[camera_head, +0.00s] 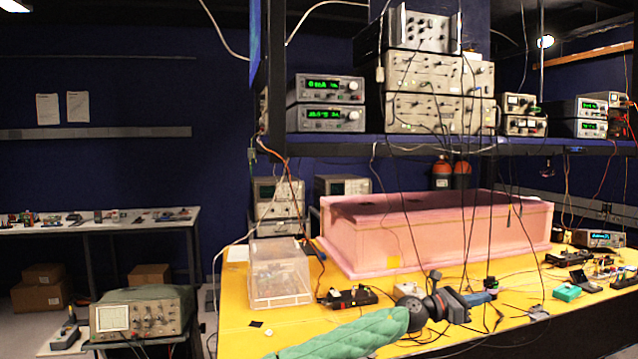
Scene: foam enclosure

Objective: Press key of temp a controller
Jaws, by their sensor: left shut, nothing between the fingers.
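Two stacked instruments with green digits stand at the left end of the shelf, an upper one (326,88) and a lower one (326,118). Each has a knob and small keys at the right of its front. More units with green digits (590,108) stand at the shelf's right end. Labels are too small to read, so I cannot tell which is the temp a controller. My left gripper (489,297) is shut and empty, low over the yellow table, below the shelf and apart from all these units. My right gripper is out of view.
A pink foam enclosure (440,235) fills the back of the yellow table (290,325). A clear plastic box (280,272) stands to its left. Cables hang from the shelf (420,147) in front of the foam. Small devices crowd the table's right side.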

